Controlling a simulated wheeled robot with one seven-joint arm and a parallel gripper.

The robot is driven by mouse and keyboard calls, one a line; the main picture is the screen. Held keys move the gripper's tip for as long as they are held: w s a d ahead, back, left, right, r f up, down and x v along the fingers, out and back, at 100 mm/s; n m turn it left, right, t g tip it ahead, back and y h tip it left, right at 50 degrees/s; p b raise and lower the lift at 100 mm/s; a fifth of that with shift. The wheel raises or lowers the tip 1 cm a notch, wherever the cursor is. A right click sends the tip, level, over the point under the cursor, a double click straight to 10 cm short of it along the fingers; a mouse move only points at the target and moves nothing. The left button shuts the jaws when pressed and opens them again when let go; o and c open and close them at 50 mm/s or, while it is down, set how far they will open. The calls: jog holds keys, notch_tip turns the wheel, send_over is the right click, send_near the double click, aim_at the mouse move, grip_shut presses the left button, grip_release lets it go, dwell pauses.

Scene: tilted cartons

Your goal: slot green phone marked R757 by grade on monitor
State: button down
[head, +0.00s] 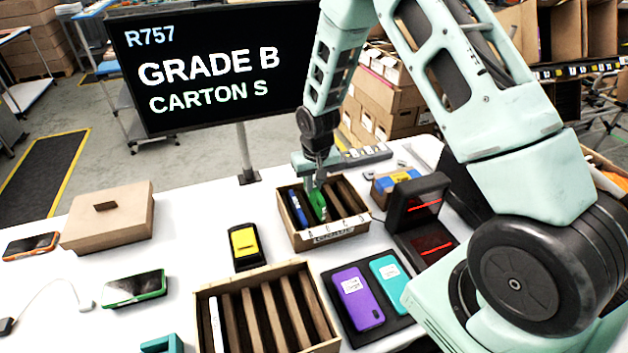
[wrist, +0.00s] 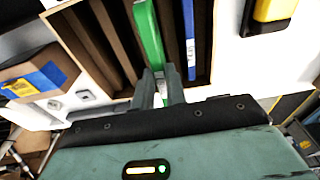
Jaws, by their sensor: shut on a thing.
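The monitor (head: 208,70) reads R757, GRADE B, CARTON S. My gripper (head: 316,172) is shut on a green phone (head: 318,204), held on edge with its lower part inside the far slotted carton (head: 335,233). The wrist view shows the phone (wrist: 149,35) between dividers, beside the slot with a blue phone (wrist: 189,30), and my fingertips (wrist: 160,88) at its end. Whether it touches the slot bottom is hidden. The carton's front carries small letters and a label, partly readable. The mark R757 on the phone is not visible.
A nearer slotted carton (head: 268,345) has several bare slots. A yellow phone (head: 244,243) lies on a black stand, purple (head: 357,298) and teal (head: 390,280) phones on a dark mat. Another green-edged phone (head: 134,288) and a cardboard box (head: 108,222) are left.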

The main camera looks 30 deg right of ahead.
aim_at(314, 199)
jog(key=shift+f+b, duration=1.85)
jog(key=shift+f, duration=0.95)
jog(key=shift+f, duration=0.3)
jog(key=c, duration=1.3)
grip_release()
jog(key=shift+c, duration=0.2)
jog(key=shift+r, duration=0.1)
notch_tip(314, 199, up, 17)
jog(key=s+b, duration=0.2)
jog(key=b, duration=0.2)
jog(key=shift+a, duration=0.25)
jog(key=shift+r, duration=0.2)
